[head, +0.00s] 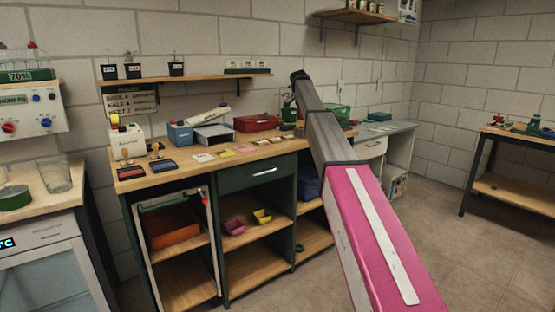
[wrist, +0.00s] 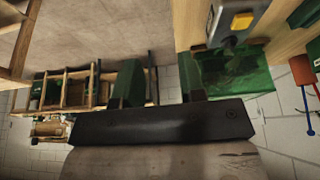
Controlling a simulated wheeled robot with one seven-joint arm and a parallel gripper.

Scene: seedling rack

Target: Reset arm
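My arm (head: 375,235) rises through the middle of the head view, pink near the camera and grey farther on. It ends in a dark joint (head: 300,76) above the back of the workbench. My gripper is not clearly visible in the head view. In the wrist view my gripper (wrist: 161,82) shows as a dark bar with two fingers standing apart. Nothing is visible between the fingers, so it looks open and empty. The wrist picture appears turned over, with the floor at the top.
The wooden workbench (head: 133,182) holds a red box (head: 256,123), a blue box (head: 180,134), cards and stamps. A shelf (head: 190,78) with small pots hangs above it. A green container (wrist: 235,72) is close right of my gripper. Open floor (head: 455,220) lies at right.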

